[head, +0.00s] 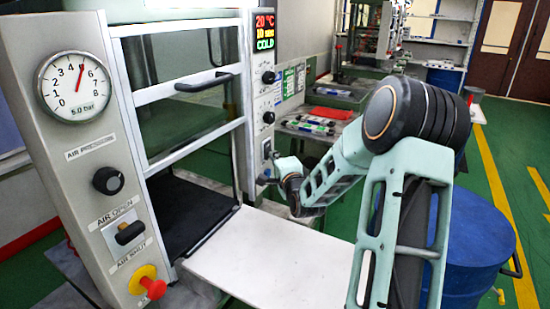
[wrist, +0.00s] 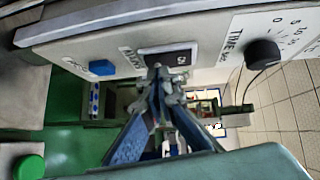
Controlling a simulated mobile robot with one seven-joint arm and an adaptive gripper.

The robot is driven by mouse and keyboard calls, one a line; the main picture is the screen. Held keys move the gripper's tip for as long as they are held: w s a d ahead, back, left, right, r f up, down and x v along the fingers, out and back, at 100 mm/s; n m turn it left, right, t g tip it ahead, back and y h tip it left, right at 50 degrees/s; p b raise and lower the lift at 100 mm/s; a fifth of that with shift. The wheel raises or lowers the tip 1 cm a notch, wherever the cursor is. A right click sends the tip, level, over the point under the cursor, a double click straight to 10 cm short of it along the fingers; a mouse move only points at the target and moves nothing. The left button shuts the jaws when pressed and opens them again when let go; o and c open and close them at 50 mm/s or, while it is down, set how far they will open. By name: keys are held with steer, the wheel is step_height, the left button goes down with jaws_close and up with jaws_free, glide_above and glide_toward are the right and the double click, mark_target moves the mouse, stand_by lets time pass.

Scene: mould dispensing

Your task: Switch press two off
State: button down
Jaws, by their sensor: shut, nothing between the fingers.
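The press (head: 175,120) stands at the left, with a narrow control panel on its right post. Its display (head: 264,30) is lit and reads 20 °C, 10 and COLD. A black rocker switch (wrist: 172,56) with white marks sits on the panel in the wrist view, beside a label that seems to read MAINS. The switch also shows small in the head view (head: 267,148). My gripper (wrist: 157,72) is shut and empty, its tips at the lower edge of the switch. I cannot tell whether they touch it. In the head view my gripper (head: 266,178) is partly hidden by the wrist.
A blue button (wrist: 102,67) and a black time knob (wrist: 262,53) flank the switch. A white shelf (head: 270,250) juts out below my arm. A blue drum (head: 480,240) stands at the right. Another bench (head: 320,125) with a red item is behind.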

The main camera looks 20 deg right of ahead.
stand_by(0.3)
steer(key=shift+w+a+f+t+b, duration=0.1)
steer(key=shift+w+a+t+b, duration=0.15)
steer(key=shift+b, duration=0.65)
steer(key=shift+s+d, duration=0.1)
